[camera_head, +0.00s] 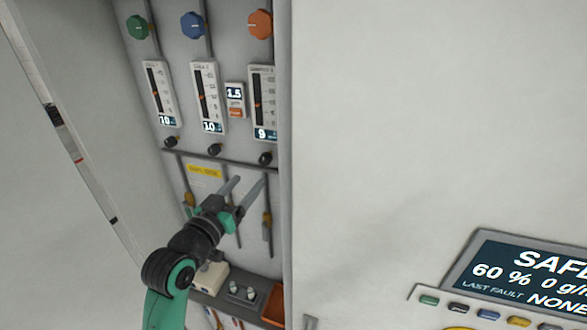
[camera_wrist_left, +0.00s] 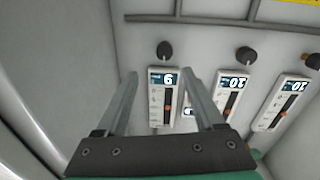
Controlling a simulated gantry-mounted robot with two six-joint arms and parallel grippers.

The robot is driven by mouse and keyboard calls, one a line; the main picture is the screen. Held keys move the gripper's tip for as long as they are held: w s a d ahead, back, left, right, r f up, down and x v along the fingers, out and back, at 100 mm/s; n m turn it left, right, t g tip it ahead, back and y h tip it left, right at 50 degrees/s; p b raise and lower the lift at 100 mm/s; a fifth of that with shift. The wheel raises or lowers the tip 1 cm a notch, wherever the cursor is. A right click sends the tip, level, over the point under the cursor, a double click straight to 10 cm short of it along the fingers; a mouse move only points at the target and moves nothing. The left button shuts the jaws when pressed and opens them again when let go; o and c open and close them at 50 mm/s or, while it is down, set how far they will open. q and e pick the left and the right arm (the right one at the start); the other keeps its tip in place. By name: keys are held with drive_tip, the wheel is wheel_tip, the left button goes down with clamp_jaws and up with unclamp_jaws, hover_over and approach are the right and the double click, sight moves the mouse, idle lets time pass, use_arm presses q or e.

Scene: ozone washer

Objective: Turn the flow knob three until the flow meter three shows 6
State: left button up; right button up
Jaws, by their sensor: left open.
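Flow meter three (camera_head: 263,100), a tall white gauge at the right of the row in the head view, reads 9. Its small black flow knob three (camera_head: 265,158) sits just below it. In the left wrist view, which is upside down, the knob (camera_wrist_left: 165,50) shows above the meter (camera_wrist_left: 163,97), beyond my fingertips. My left gripper (camera_head: 248,185) is open and empty, fingers spread, pointing up toward the knob from below and apart from it. In the wrist view its tips (camera_wrist_left: 162,73) lie either side of the meter's display. My right gripper is not in view.
Two more meters (camera_head: 158,95) (camera_head: 207,97) stand to the left, reading about 10, with black knobs (camera_head: 170,142) (camera_head: 214,149) below. A small 1.5 display (camera_head: 235,95) sits between meters. Green, blue and orange knobs (camera_head: 260,24) are above. A cabinet wall (camera_head: 285,120) borders the right.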

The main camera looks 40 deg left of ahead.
sight(263, 162)
use_arm(q)
drive_tip(key=b+x, duration=0.4)
drive_tip(key=b, duration=0.1)
drive_tip(key=a+f+b+x, duration=0.1)
drive_tip(key=b+x, duration=0.1)
drive_tip(key=shift+f+b, duration=0.1)
drive_tip(key=shift+b, duration=0.2)
drive_tip(key=w, duration=0.1)
drive_tip(key=w+p, duration=0.1)
drive_tip(key=w+a+r, duration=0.1)
drive_tip(key=w, duration=0.1)
drive_tip(key=shift+w+p, duration=0.1)
drive_tip(key=shift+p, duration=0.25)
drive_tip(key=shift+w, duration=0.6)
clamp_jaws()
